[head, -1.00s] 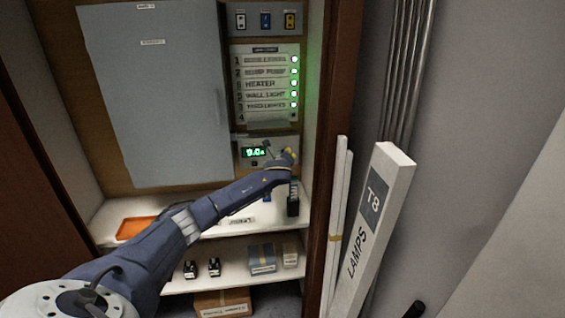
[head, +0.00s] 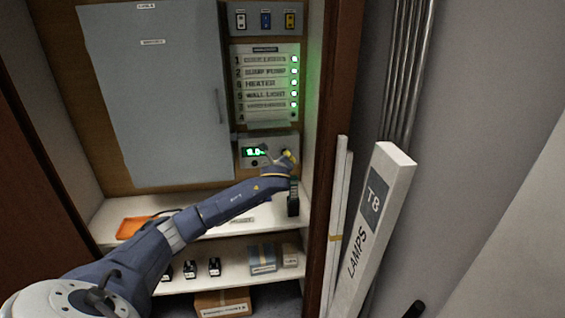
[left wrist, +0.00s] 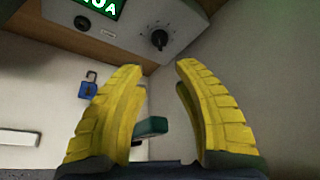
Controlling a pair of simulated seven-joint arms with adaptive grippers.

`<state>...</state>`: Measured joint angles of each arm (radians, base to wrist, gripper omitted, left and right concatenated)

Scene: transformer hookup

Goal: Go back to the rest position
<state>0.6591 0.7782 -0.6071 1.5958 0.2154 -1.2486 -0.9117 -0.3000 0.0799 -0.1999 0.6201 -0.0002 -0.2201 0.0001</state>
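My left gripper (head: 287,158) is at the panel's lower right, in front of the grey unit (head: 281,142) with a lit green display (head: 255,151). In the left wrist view its yellow fingers (left wrist: 158,112) are apart, with a clear gap between the tips. A dark green piece (left wrist: 151,127) shows between and behind the fingers; I cannot tell whether it touches them. The same unit's black knob (left wrist: 159,39) is above the fingertips. My right gripper is not in view.
A dark upright device (head: 293,198) stands on the shelf just below the gripper. An orange tray (head: 134,227) is at left. The cabinet's right side (head: 333,110) and a lamp box (head: 371,235) bound the right. A blue padlock (left wrist: 88,85) shows in the wrist view.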

